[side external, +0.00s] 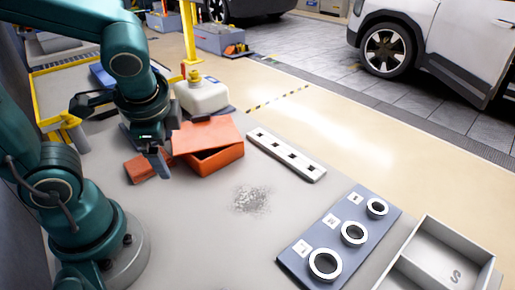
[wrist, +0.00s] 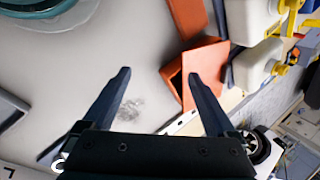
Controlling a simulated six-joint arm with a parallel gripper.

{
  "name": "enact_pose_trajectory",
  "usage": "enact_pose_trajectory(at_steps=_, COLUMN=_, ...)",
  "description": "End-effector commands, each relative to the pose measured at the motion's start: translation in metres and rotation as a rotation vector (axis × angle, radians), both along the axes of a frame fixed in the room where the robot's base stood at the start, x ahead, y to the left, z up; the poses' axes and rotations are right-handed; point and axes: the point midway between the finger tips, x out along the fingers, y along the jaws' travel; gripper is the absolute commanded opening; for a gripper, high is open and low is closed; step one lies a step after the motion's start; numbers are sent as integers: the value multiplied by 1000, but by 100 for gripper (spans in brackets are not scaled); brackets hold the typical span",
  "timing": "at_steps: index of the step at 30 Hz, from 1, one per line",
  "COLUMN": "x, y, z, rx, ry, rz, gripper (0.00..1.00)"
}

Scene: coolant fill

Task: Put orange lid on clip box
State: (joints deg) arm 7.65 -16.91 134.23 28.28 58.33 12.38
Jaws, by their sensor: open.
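The orange clip box (side external: 222,163) stands on the grey table, and an orange panel, apparently the lid (side external: 207,134), lies tilted across its top with a dark gap at the front. A second flat orange piece (side external: 143,170) lies left of the box, partly hidden by my gripper (side external: 147,150). In the wrist view the box and panel (wrist: 205,58) show near the right fingertip, with the other orange piece (wrist: 187,16) above. My gripper (wrist: 157,75) is open and empty, fingers spread left of the box; contact is not clear.
Silver bits (side external: 252,199) lie in a loose patch in front of the box. A white slotted strip (side external: 286,155), a blue board with rings (side external: 300,250) and a white divided tray (side external: 430,255) are to the right. A white jug (side external: 202,95) stands behind.

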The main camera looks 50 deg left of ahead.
Motion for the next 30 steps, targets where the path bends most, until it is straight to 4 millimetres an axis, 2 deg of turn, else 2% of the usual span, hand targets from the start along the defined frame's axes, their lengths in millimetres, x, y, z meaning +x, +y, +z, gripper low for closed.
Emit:
enact_pose_trajectory(at_steps=6, x=-6, y=-47, z=21, rx=-373, ry=-285, rz=321, gripper=92)
enact_pose_trajectory(at_steps=10, x=-5, y=-63, z=32, rx=-510, ry=-376, rz=424, gripper=92)
enact_pose_trajectory(at_steps=15, x=-4, y=-70, z=37, rx=-574, ry=-414, rz=469, gripper=92)
enact_pose_trajectory(at_steps=30, x=-4, y=-70, z=37, rx=-573, ry=-412, rz=467, gripper=92)
